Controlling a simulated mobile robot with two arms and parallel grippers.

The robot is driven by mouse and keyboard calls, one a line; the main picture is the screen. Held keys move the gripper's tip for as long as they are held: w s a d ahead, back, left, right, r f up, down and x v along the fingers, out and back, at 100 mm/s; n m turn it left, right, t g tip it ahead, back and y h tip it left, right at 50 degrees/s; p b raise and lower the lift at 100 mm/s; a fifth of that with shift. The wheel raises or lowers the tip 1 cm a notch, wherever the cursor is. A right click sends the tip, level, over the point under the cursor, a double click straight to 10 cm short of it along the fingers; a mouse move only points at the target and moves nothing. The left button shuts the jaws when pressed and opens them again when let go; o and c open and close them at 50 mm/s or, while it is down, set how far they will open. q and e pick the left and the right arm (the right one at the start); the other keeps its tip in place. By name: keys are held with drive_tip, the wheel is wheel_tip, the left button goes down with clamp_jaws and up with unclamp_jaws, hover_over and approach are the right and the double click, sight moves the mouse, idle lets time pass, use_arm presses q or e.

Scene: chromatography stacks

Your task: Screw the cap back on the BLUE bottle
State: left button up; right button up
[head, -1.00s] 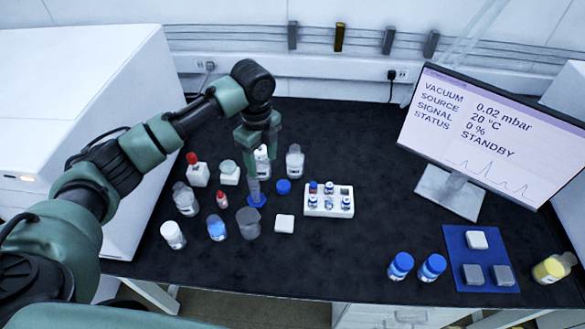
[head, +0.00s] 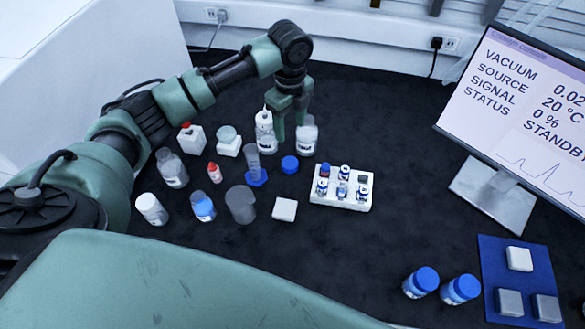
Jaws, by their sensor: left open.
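A loose blue cap (head: 290,164) lies flat on the black bench. Behind it and slightly right stands a clear, labelled bottle (head: 306,138), upright, with no coloured cap visible. I cannot tell for sure that this is the blue bottle. A container with blue contents (head: 203,207) stands at front left. Two blue-capped bottles (head: 421,281) (head: 460,290) stand at front right. My left gripper (head: 291,128) points down, open and empty, behind the cap and close to the clear bottle's left side. I cannot tell whether it touches that bottle. My right gripper is not in view.
A white wash bottle (head: 264,132) and a graduated cylinder (head: 253,163) stand left of the gripper, with several containers further left. A white vial rack (head: 341,201) is right of the cap. The monitor (head: 520,110) stands at right. The bench between rack and monitor is clear.

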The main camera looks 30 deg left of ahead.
use_arm(q)
drive_tip(key=b, duration=0.7)
hover_over(290, 163)
drive_tip(key=f, duration=0.9)
drive_tip(key=shift+w+d, duration=0.2)
drive_tip(key=shift+r, duration=0.1)
drive_tip(key=shift+f, duration=1.35)
drive_tip(key=f, duration=0.5)
drive_tip(key=shift+s+a+f+p, duration=0.1)
drive_tip(key=shift+s+a+p, duration=0.1)
drive_tip(key=shift+p, duration=0.15)
